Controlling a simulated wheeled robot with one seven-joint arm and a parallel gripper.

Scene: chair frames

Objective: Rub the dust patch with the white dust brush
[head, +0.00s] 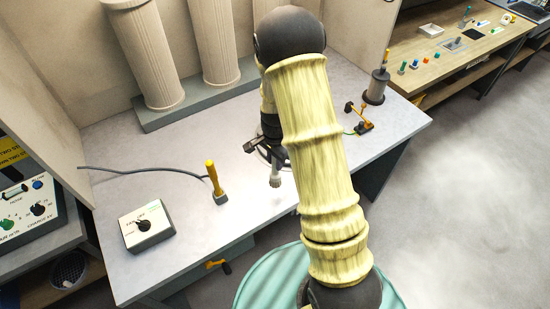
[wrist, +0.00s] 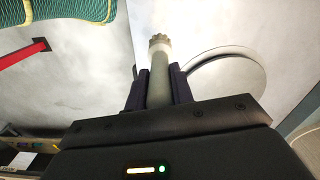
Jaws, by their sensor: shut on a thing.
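My gripper (head: 271,152) hangs over the grey worktable (head: 170,190), partly hidden behind my arm. It is shut on the white dust brush (head: 275,171), a pale grey-white stick that points down towards the tabletop. In the wrist view the brush (wrist: 159,72) stands between the two dark fingers, its notched tip pointing away from my gripper. I cannot tell whether the tip touches the table. I cannot make out the dust patch in either view; my arm covers part of the table.
A yellow-handled tool (head: 213,183) and a white control box (head: 146,226) with a dark knob stand left of my gripper. Beige columns (head: 146,52) stand behind. A small orange-and-black device (head: 360,118) and a dark canister (head: 377,87) are at the right. Open floor (head: 465,190) lies further right.

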